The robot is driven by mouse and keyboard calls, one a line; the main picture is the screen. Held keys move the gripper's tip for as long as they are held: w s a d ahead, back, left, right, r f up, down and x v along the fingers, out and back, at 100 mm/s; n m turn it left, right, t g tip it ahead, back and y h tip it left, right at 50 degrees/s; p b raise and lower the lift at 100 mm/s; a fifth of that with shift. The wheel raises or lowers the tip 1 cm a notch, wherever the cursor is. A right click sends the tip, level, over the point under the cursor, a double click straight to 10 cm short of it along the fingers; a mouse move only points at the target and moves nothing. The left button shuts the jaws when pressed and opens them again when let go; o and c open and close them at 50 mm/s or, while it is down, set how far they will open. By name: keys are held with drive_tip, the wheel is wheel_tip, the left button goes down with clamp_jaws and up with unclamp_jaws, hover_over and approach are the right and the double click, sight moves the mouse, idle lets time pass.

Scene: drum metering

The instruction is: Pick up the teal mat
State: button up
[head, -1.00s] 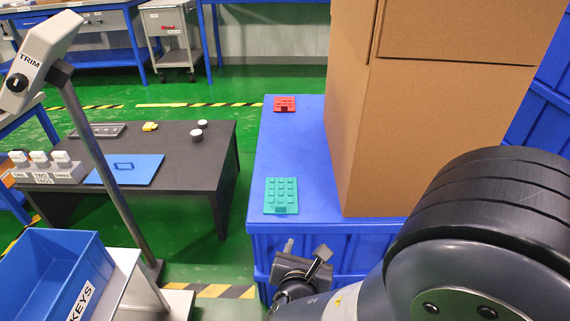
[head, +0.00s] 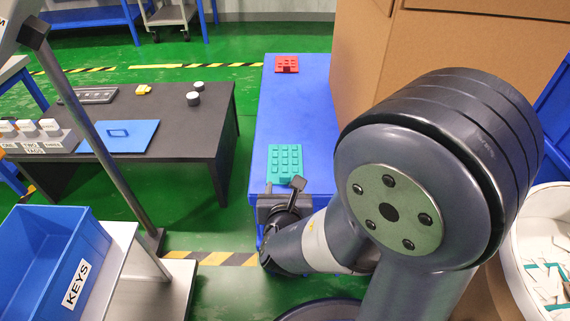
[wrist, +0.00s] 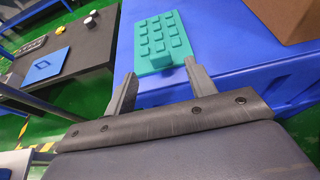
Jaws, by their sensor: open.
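The teal mat (head: 285,160), a flat piece with rows of raised studs and a small block at its near edge, lies on the near end of the blue crate top (head: 300,120). It also shows in the wrist view (wrist: 162,42). My gripper (head: 284,186) is just short of the mat's near edge in the head view. In the wrist view the two fingers (wrist: 162,85) are apart and empty, pointing towards the small block. I cannot tell whether a finger touches anything.
A red studded mat (head: 287,64) lies at the crate's far end. A tall cardboard box (head: 385,60) stands on the crate's right. A dark table (head: 190,120) with a blue plate (head: 120,136) is to the left. A blue KEYS bin (head: 50,260) is at front left.

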sight(285, 178)
drive_tip(key=b+x, duration=0.1)
drive_tip(key=x, duration=0.3)
drive_tip(key=shift+w+f+b, duration=0.15)
drive_tip(key=shift+w+b, duration=0.15)
drive_tip(key=shift+w, duration=0.05)
drive_tip(key=c, duration=1.1)
drive_tip(key=shift+c, duration=0.2)
